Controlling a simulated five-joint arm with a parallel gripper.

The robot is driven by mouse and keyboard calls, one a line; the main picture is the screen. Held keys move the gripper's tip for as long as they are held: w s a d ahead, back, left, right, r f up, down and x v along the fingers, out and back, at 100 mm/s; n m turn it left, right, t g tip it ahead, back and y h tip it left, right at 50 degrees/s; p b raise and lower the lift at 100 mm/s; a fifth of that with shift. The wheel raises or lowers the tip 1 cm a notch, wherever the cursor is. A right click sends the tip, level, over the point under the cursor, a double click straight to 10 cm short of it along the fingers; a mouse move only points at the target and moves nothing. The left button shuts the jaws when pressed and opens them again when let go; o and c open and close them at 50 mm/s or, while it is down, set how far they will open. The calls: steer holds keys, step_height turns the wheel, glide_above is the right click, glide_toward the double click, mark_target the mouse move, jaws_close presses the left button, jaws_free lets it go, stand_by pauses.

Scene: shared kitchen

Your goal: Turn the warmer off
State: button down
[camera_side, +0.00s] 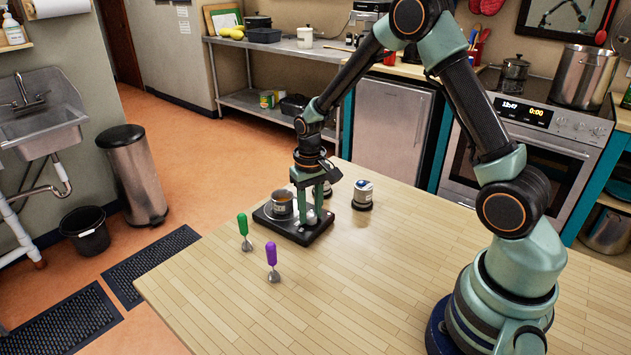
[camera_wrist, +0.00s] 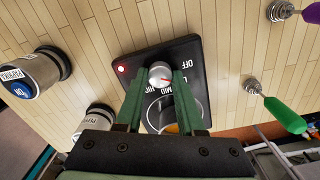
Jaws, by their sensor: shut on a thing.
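The warmer (camera_side: 297,232) is a flat black unit on the wooden table, and it also shows in the wrist view (camera_wrist: 192,52). Its front panel carries a round silver knob (camera_wrist: 160,74), labels including OFF and MID, and a lit red lamp (camera_wrist: 121,68). A red mark shows on the knob; the fingers partly hide the labels, so I cannot tell its exact setting. A metal cup (camera_side: 283,204) with orange contents stands on the plate. My gripper (camera_wrist: 160,80) is shut on the knob, a green finger on each side; in the side view it reaches straight down.
A green-handled tool (camera_side: 243,230) and a purple-handled tool (camera_side: 271,260) stand in front of the warmer. The table's right part is clear.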

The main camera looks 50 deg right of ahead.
mark_target(310, 216)
steer(key=n, duration=0.6)
steer(key=shift+a, duration=0.15)
steer(key=shift+n, duration=0.3)
steer(key=c, duration=0.5)
jaws_free()
steer(key=shift+r, duration=6.05)
